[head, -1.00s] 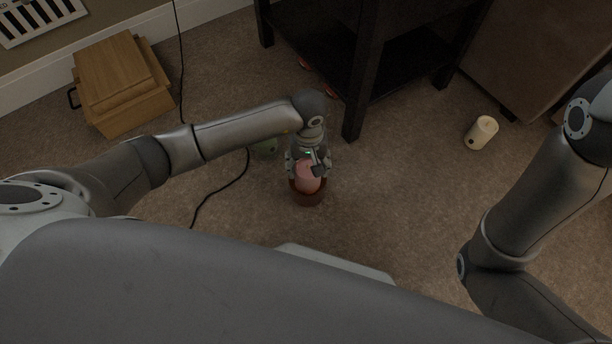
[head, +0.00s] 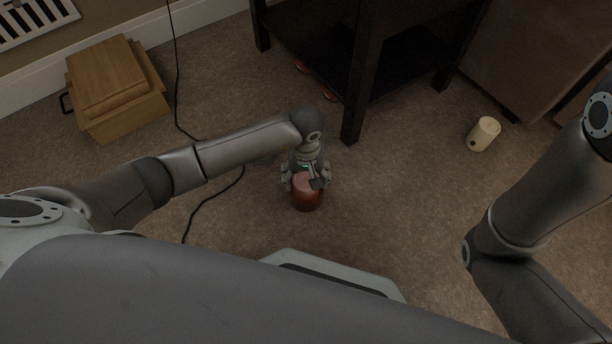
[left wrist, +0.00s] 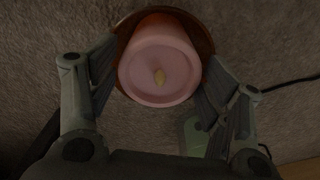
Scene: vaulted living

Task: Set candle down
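A pink candle (head: 306,183) with a wick sits in a red-brown holder (head: 306,203) over the carpet in the head view. My left gripper (head: 306,180) points down around it, with a finger on each side. In the left wrist view the candle's pale round top (left wrist: 160,75) faces the camera, and the brown rim (left wrist: 208,36) shows behind it. The two fingers flank the candle and reach the rim. Whether they press on it is unclear. The holder's underside is hidden. My right arm comes in at the right, but its gripper is out of view.
A dark table (head: 355,90) stands just beyond the gripper. A black cable (head: 213,201) runs near the arm. A greenish object (left wrist: 194,137) shows beside the right finger.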

